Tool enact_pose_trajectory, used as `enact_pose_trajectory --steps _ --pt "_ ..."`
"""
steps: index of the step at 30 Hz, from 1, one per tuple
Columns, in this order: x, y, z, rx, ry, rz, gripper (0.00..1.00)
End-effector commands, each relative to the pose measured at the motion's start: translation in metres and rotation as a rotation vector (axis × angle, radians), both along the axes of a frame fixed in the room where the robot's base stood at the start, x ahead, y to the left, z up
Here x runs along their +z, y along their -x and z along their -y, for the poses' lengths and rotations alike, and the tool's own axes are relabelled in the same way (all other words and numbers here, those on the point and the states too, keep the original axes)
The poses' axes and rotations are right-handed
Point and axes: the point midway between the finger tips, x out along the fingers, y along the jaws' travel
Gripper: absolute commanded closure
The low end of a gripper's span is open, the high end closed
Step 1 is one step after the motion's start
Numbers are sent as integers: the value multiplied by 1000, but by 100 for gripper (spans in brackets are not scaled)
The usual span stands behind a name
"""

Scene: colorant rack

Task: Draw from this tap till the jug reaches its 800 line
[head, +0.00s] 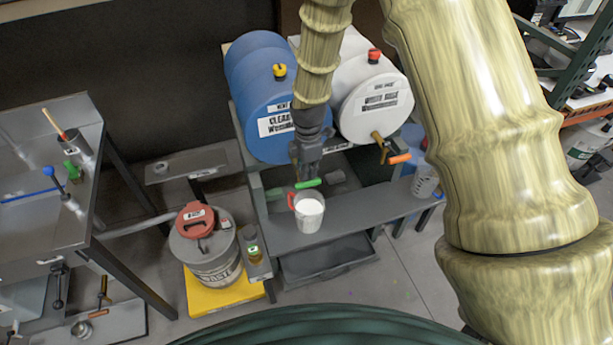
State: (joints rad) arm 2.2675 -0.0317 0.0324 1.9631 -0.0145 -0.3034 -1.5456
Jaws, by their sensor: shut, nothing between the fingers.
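The jug (308,222) stands upright on the grey shelf below the drums, with a red handle on its left. Its inside looks white; the 800 line and the level cannot be read. A green tap handle (308,184) shows just above the jug, in front of the blue drum (262,105). My gripper (306,172) points down, shut and empty, right at the green handle; I cannot tell whether it touches. The gripper hides the tap's body, and no stream can be made out. The white drum (370,98) has a brass tap with an orange handle (400,158).
A waste drum (218,265) with a red lid stands on a yellow base (210,300) at the left. A clear measuring vessel (425,182) is at the shelf's right end. A dark tray (330,262) sits below the shelf. A steel bench (80,105) is far left.

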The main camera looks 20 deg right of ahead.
Motion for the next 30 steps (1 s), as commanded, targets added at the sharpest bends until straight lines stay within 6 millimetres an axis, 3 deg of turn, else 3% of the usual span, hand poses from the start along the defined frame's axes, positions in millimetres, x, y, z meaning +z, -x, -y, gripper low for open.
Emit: enact_pose_trajectory --steps 8,30 --pt "3 0 0 0 0 0 100" --pt "50 0 0 0 0 0 100"
